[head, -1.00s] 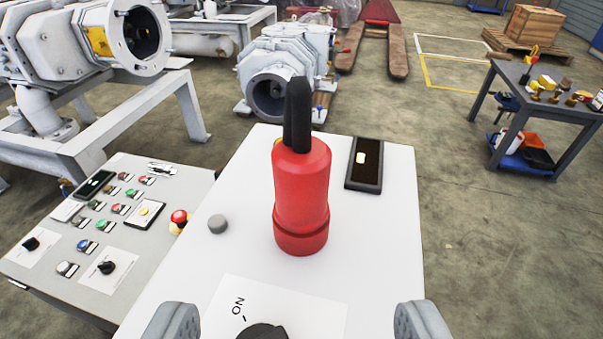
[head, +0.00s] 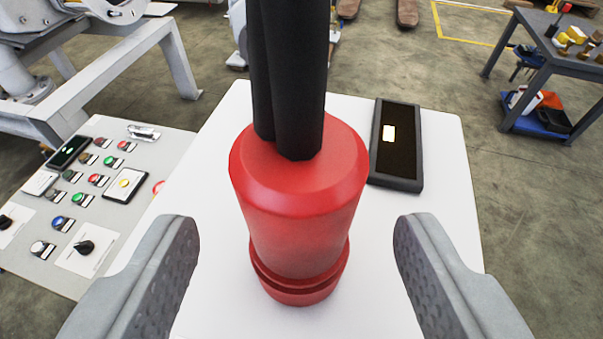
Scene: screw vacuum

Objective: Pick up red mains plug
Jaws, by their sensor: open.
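The red mains plug (head: 300,210) stands upright on the white top of a cabinet (head: 440,150). Thick black cables (head: 290,80) rise from its upper end and run out of the top of the picture. My gripper (head: 296,250) is open, with one grey finger on the left of the plug and one on the right. There is a clear gap between each finger and the plug, and neither touches it. The plug's lower end rests on or at the white surface; its exact contact is hard to see.
A control panel with several buttons (head: 95,200) is at the left. A grey table with small parts (head: 550,50) stands at the back right. Bare floor lies between.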

